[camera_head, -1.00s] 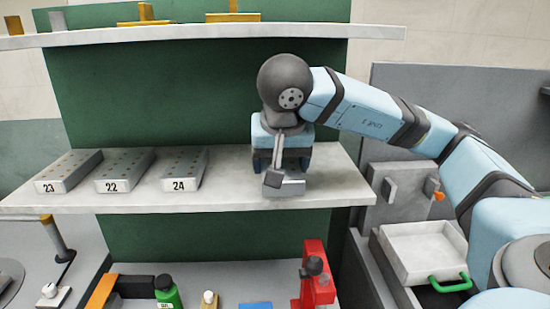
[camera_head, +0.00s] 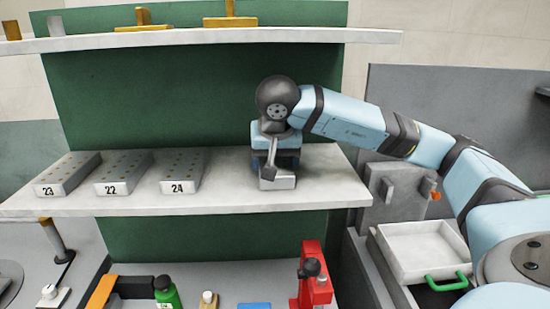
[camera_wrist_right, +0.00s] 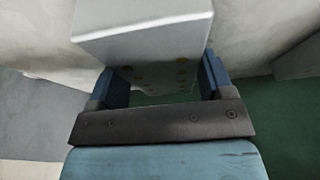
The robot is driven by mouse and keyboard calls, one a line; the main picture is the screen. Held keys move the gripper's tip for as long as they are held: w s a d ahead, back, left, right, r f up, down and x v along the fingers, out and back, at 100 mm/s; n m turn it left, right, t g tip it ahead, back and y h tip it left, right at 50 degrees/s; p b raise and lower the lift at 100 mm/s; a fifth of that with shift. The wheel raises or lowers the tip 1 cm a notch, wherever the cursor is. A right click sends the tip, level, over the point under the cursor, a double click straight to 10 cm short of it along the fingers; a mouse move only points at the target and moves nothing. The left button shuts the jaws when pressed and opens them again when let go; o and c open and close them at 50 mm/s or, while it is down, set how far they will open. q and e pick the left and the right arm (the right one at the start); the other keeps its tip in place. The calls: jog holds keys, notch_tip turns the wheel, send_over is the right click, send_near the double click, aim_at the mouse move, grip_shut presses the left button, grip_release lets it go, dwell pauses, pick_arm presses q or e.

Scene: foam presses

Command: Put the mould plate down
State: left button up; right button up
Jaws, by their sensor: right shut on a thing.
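My right gripper (camera_head: 275,163) is shut on a grey mould plate (camera_head: 278,181), pointing down at the right part of the lower shelf (camera_head: 232,200). The plate's near end sticks out below the gripper. In the right wrist view the plate (camera_wrist_right: 145,35) lies between the two blue fingers (camera_wrist_right: 158,80), and some brass-coloured dots show on it. I cannot tell whether the plate touches the shelf. My left gripper is not in view.
Mould plates marked 23 (camera_head: 68,175), 22 (camera_head: 123,174) and 24 (camera_head: 182,172) stand in a row on the shelf's left. Bare shelf lies between 24 and the held plate, and to its right. An upper shelf (camera_head: 300,36) hangs above. A white tray (camera_head: 405,265) with a green handle is lower right.

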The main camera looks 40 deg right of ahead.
jog(key=shift+a+f, duration=0.1)
jog(key=shift+f, duration=0.05)
jog(key=o, duration=1.4)
jog(key=shift+r, duration=0.35)
jog(key=v, duration=0.4)
jog(key=shift+r+b, duration=0.1)
jog(key=shift+b, duration=0.3)
jog(key=s+a+p, duration=0.1)
jog(key=s+a, duration=0.7)
jog(key=s, duration=0.1)
jog(key=shift+s+r, duration=0.2)
jog(key=shift+s, duration=0.05)
